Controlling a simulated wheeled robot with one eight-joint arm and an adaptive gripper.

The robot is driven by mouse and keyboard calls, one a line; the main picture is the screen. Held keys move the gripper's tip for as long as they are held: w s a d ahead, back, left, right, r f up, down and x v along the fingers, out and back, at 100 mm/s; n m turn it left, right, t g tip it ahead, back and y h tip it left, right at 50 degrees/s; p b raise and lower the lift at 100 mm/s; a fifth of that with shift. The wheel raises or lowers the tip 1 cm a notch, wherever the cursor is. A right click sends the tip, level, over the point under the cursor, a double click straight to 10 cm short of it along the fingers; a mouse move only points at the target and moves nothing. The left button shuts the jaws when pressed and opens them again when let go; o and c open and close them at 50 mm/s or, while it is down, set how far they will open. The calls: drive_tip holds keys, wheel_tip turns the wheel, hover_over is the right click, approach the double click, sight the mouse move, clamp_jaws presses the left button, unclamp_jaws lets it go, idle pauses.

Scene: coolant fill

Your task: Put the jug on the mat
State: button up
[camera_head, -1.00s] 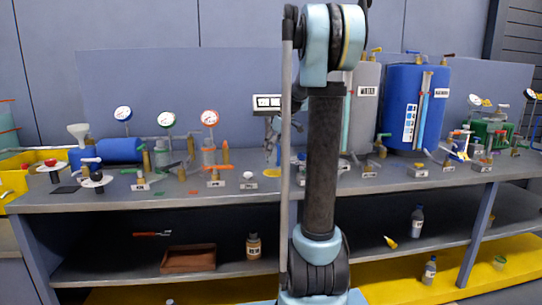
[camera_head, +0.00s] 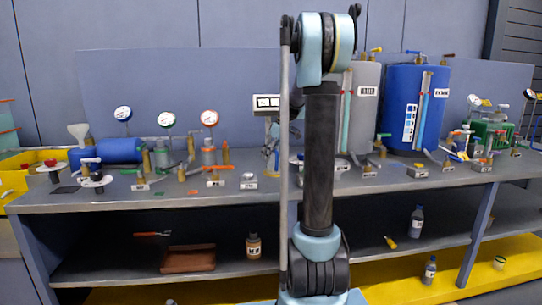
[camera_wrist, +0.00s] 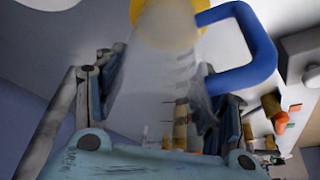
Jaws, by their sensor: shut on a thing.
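A translucent jug (camera_wrist: 172,62) with a blue handle (camera_wrist: 247,50) is held between the fingers of my gripper (camera_wrist: 163,85) in the wrist view. Its far end lies over a round yellow disc (camera_wrist: 204,20). I cannot tell whether this disc is the mat or part of the jug, or whether the jug touches what is under it. In the head view my gripper (camera_head: 271,138) is small, low over the bench and partly hidden behind my arm's pole.
A grey tank (camera_head: 364,110) and a blue tank (camera_head: 402,110) stand to the right.

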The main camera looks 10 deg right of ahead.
drive_tip(key=o, duration=1.1)
drive_tip(key=shift+f, duration=0.1)
drive_tip(key=v, duration=1.2)
drive_tip(key=s+a+f+m+h, duration=0.1)
drive_tip(key=s+f+m, duration=0.2)
drive_tip(key=s+f, duration=0.5)
drive_tip(key=s+f+m+h, duration=0.1)
drive_tip(key=s+f+m, duration=0.2)
drive_tip(key=s+f, duration=0.6)
drive_tip(key=s+a+f+m+g+h, duration=0.1)
drive_tip(key=s+f, duration=0.8)
drive_tip(key=s, duration=1.5)
drive_tip(key=shift+s+a+f+m, duration=0.2)
drive_tip(key=shift+a+m, duration=0.1)
drive_tip(key=shift+m, duration=0.6)
